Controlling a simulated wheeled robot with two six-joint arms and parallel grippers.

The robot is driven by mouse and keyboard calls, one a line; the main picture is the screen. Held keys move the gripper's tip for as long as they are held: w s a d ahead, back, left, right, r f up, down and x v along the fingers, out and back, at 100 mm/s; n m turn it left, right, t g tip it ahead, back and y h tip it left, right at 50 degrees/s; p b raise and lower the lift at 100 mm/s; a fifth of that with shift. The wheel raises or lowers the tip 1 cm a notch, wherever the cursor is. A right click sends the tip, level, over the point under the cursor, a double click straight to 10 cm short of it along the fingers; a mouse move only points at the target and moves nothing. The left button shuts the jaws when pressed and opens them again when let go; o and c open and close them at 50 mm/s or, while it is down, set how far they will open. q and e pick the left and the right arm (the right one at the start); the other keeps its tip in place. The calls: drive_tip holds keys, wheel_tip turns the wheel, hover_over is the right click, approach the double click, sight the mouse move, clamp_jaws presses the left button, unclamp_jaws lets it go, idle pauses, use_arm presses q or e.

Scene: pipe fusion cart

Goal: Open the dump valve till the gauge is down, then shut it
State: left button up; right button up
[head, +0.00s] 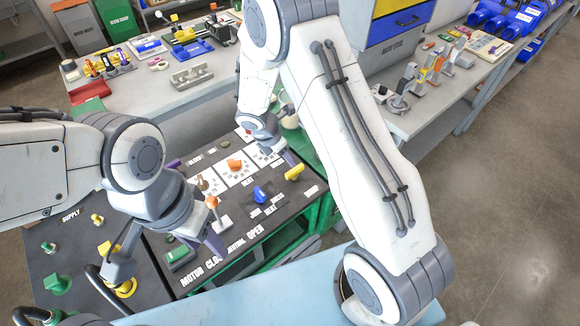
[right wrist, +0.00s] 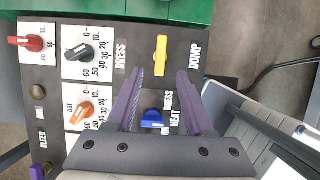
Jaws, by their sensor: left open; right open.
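The dump valve's yellow handle (right wrist: 160,55) stands beside the DUMP label in the right wrist view, lying lengthwise in the picture. It also shows in the head view (head: 294,173), near the panel's right edge. My right gripper (right wrist: 160,76) is open, its purple fingers on either side of the line to the handle, which is just beyond the tips; I see no contact. Two dials with scales are left of it: one with a dark pointer (right wrist: 78,52), one with an orange pointer (right wrist: 84,110). My left gripper (head: 170,245) is open over the panel's left part.
A blue knob (right wrist: 152,118) sits between my right fingers, nearer the palm. A red handle (right wrist: 34,43) and a purple knob (right wrist: 40,171) are farther left. An orange-tipped lever (head: 212,202) stands near my left gripper. Benches with tools (head: 185,95) stand behind.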

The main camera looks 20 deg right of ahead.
sight(294, 169)
drive_tip(key=x, duration=0.8)
drive_tip(key=shift+f, duration=0.45)
drive_tip(key=shift+d, duration=0.1)
clamp_jaws()
